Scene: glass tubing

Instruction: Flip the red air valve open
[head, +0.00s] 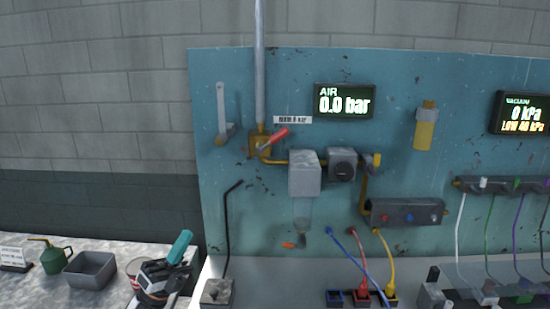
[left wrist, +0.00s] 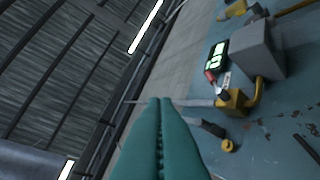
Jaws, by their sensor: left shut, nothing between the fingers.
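The red air valve handle (head: 275,136) sits on a brass valve body (head: 259,143) at the foot of a grey vertical pipe. It slants up to the right, beside a small label. In the left wrist view the red handle (left wrist: 211,77) shows beyond the fingertips, up and to the right. My left gripper (head: 183,240) is low at the left, well below the valve and apart from it. Its teal fingers (left wrist: 160,101) are shut together with nothing between them. The AIR display (head: 344,101) reads 0.0 bar. My right gripper is not in view.
A grey lever (head: 222,112) hangs left of the valve. Grey regulator boxes (head: 304,173) stand out right of it. A thin black rod (head: 227,225) rises below. A grey tray (head: 90,270) and green oil can (head: 55,260) are on the left bench.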

